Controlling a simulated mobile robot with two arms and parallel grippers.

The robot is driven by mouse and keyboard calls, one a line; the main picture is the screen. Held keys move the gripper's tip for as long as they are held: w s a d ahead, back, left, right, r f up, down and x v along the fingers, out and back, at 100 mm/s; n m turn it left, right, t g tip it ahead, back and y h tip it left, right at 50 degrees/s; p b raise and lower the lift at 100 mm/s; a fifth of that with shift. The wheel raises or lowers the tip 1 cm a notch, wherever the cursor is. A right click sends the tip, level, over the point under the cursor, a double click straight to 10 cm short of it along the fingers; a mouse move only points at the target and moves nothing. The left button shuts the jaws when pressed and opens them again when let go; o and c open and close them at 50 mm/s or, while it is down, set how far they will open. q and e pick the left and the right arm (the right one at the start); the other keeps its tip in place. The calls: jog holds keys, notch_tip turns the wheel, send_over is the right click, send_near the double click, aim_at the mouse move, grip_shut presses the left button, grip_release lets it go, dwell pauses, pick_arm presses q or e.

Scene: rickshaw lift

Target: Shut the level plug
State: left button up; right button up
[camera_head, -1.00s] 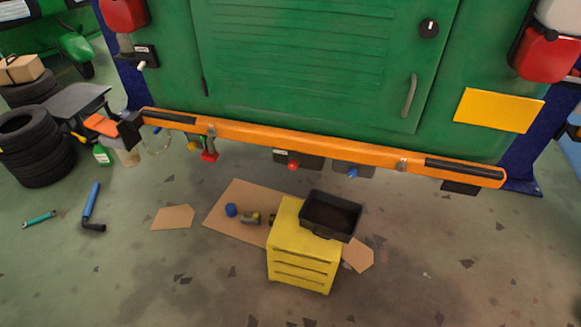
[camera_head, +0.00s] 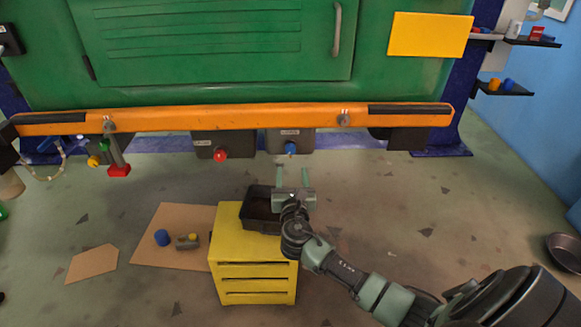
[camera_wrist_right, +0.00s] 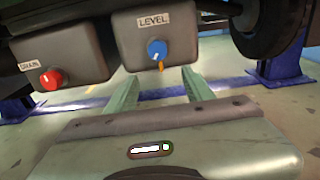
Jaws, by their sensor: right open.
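The level plug is a blue knob (camera_head: 290,148) on the front of a grey box (camera_head: 277,140) under the orange bumper. In the right wrist view the blue knob (camera_wrist_right: 157,49) sits below a LEVEL label (camera_wrist_right: 153,20), with a thin orange-brown streak (camera_wrist_right: 161,66) under it. My right gripper (camera_head: 292,174) is open and empty. Its two fingers point toward the knob from just below it in the head view. In the wrist view the knob lies between and beyond the fingertips (camera_wrist_right: 160,76), apart from them. My left gripper is not in view.
A red drain knob (camera_head: 220,154) is on the box to the left. A black tray (camera_head: 258,222) sits on a yellow drawer cabinet (camera_head: 228,245) below my right gripper. The orange bumper (camera_head: 230,117) runs above. Cardboard (camera_head: 165,220) lies on the floor at left.

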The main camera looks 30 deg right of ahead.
aim_at(291, 152)
jog(key=shift+h, duration=0.3)
jog(key=x, duration=0.2)
jog(key=r+b+x, duration=0.1)
jog(key=x, duration=0.1)
jog(key=b+x, duration=0.1)
jog(key=x, duration=0.2)
jog(key=shift+w+r, duration=0.1)
jog(key=shift+r, duration=0.2)
jog(key=shift+w+d+r, duration=0.1)
jog(key=shift+w+d, duration=0.05)
jog(key=shift+w, duration=0.2)
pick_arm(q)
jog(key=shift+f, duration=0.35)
pick_arm(e)
grip_shut()
